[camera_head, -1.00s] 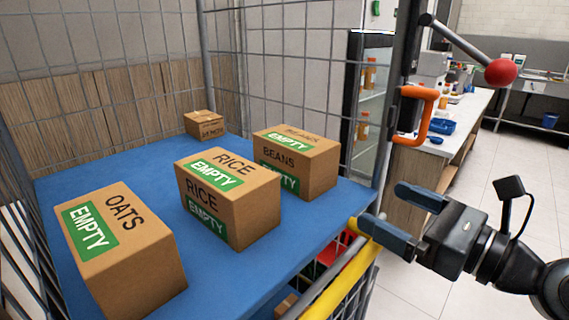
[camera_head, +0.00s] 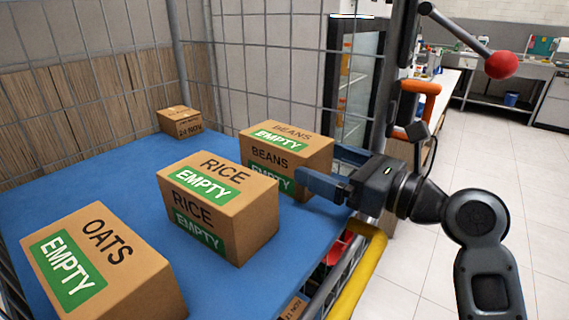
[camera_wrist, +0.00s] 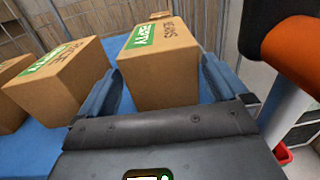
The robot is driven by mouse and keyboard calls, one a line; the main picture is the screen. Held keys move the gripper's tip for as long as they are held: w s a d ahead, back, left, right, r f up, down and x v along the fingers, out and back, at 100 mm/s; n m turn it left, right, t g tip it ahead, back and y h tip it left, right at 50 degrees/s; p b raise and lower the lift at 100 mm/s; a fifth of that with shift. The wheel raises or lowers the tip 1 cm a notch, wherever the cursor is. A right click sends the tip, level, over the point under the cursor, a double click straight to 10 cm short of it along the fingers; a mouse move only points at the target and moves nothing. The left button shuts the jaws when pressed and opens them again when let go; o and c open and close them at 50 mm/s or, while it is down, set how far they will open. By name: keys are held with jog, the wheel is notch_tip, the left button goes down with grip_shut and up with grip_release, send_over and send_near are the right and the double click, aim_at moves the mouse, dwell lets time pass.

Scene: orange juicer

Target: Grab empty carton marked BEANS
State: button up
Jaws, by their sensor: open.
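The BEANS carton (camera_head: 287,143) is a brown box with a green EMPTY label, standing on the blue shelf (camera_head: 105,185) of a wire cage, behind and right of the RICE carton. My gripper (camera_head: 318,168) is open at its right end, with the near finger in front of the carton's labelled side. In the wrist view the BEANS carton (camera_wrist: 160,75) stands between the two spread fingers of my gripper (camera_wrist: 160,85). Whether the fingers touch it, I cannot tell.
The RICE carton (camera_head: 218,207) and the OATS carton (camera_head: 103,268) stand to the left on the shelf. A small carton (camera_head: 180,121) is at the back. An orange handle (camera_head: 418,108) and cage post are close to my arm. A yellow bar (camera_head: 358,275) runs below the shelf edge.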

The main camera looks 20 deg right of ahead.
jog(key=shift+x, duration=0.95)
jog(key=c, duration=0.7)
jog(key=shift+r+p, duration=0.2)
jog(key=shift+p, duration=0.15)
jog(key=shift+r+p, duration=0.4)
jog(key=shift+p, duration=0.25)
jog(key=shift+r+p, duration=0.2)
jog(key=shift+p, duration=0.15)
